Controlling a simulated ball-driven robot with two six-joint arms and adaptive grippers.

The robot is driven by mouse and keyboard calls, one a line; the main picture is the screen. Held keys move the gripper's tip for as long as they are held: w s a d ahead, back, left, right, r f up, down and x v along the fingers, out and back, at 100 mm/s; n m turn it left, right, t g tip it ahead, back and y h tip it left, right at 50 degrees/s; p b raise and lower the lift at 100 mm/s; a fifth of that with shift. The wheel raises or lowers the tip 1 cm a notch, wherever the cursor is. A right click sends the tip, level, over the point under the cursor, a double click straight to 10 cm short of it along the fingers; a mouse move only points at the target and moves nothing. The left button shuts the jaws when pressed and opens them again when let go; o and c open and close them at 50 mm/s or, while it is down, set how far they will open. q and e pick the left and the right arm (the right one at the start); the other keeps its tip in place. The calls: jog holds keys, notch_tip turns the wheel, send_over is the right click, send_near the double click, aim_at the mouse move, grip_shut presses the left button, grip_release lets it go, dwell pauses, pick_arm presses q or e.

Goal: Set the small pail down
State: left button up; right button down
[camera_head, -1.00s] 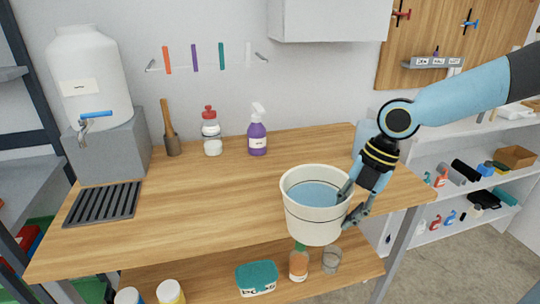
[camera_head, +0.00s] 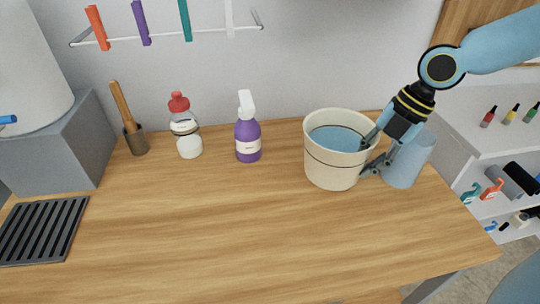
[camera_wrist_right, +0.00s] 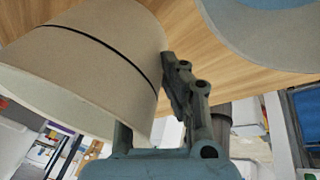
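The small pail (camera_head: 325,165) is cream-coloured with a dark line round it and a blue inside. It is upright over the right part of the wooden table (camera_head: 220,220). My right gripper (camera_head: 369,157) is shut on its right-hand wall, one finger inside the rim and one outside. In the right wrist view the pail (camera_wrist_right: 85,65) fills the upper left, beside a dark finger (camera_wrist_right: 178,85). Whether its base touches the table I cannot tell. My left gripper is not in view.
A blue-grey container (camera_head: 412,165) stands close behind the gripper, to the right. A purple spray bottle (camera_head: 248,142), a red-capped bottle (camera_head: 186,130) and a wooden-handled tool in a holder (camera_head: 134,138) stand at the back. The front middle of the table is clear.

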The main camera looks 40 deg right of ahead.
aim_at(321, 168)
jog(key=w+a+b, duration=0.1)
jog(key=a+b, duration=0.1)
jog(key=b, duration=0.1)
jog(key=w+a+b, duration=0.2)
jog(key=a+b, duration=0.1)
jog(key=w+a+b, duration=0.2)
jog(key=b, duration=0.1)
jog(key=shift+w+a+f, duration=0.25)
jog(key=shift+a+f, duration=0.05)
jog(key=shift+a, duration=0.1)
jog(key=shift+w+a+f+b, duration=0.5)
jog(key=shift+w+a, duration=0.25)
jog(key=shift+a, duration=0.35)
jog(key=shift+w+a+f+b, duration=0.45)
jog(key=shift+w+a, duration=0.25)
jog(key=shift+a, duration=0.4)
jog(key=shift+w+a+f+b, duration=0.45)
jog(key=shift+w+a, duration=0.3)
jog(key=shift+a, duration=0.35)
jog(key=c, duration=1.5)
grip_release()
jog(key=shift+f, duration=0.1)
jog(key=shift+p+v, duration=1.6)
jog(key=shift+v, duration=4.5)
